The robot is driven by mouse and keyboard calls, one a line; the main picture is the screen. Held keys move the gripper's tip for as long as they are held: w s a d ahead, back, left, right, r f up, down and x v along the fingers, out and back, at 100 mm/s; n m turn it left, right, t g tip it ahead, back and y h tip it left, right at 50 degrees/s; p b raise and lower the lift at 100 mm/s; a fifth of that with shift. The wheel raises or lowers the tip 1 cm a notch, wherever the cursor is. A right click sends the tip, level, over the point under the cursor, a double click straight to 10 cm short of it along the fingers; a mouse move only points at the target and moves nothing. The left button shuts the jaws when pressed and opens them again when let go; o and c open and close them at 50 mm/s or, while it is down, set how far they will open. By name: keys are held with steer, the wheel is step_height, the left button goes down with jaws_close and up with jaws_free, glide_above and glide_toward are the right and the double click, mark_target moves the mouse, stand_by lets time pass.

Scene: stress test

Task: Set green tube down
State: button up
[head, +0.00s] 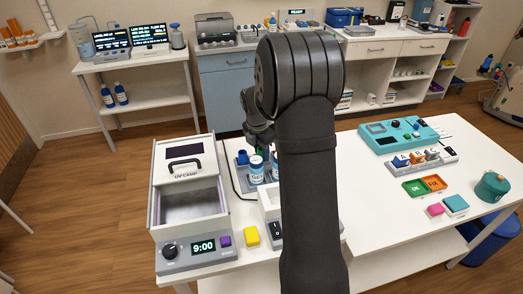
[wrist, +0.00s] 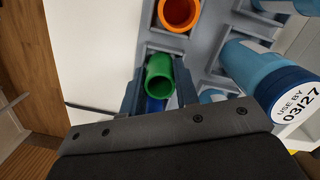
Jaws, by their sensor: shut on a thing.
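The green tube (wrist: 159,76) shows in the wrist view with its open round end toward the camera. My gripper (wrist: 159,92) is shut on it, one finger on each side. Below the tube in that view is a blue piece (wrist: 155,104), mostly hidden by my gripper. A grey rack (wrist: 210,40) with square openings lies behind the tube; whether the tube's far end is inside an opening cannot be told. An orange tube (wrist: 178,12) is in the rack at the top. In the head view my own arm hides most of this area.
A blue-capped bottle (wrist: 292,98) labelled "USE BY 03/27" is close on the right in the wrist view. In the head view, white-labelled bottles (head: 257,170) stand beside the open UV lamp box (head: 188,205). A yellow block (head: 252,236) lies in front. A teal device (head: 398,135) is at right.

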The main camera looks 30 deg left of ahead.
mark_target(258, 150)
steer(key=shift+f, duration=0.1)
steer(key=o, duration=0.9)
steer(key=shift+o, duration=0.2)
step_height(258, 150, up, 12)
steer(key=s, duration=0.1)
steer(key=shift+s+a, duration=0.2)
steer(key=shift+a, duration=0.05)
steer(key=f, duration=0.4)
steer(key=w+f, duration=0.1)
steer(key=f, duration=0.6)
steer(key=shift+w+d+f, duration=0.25)
steer(key=shift+f, duration=0.1)
steer(key=shift+r, duration=1.6)
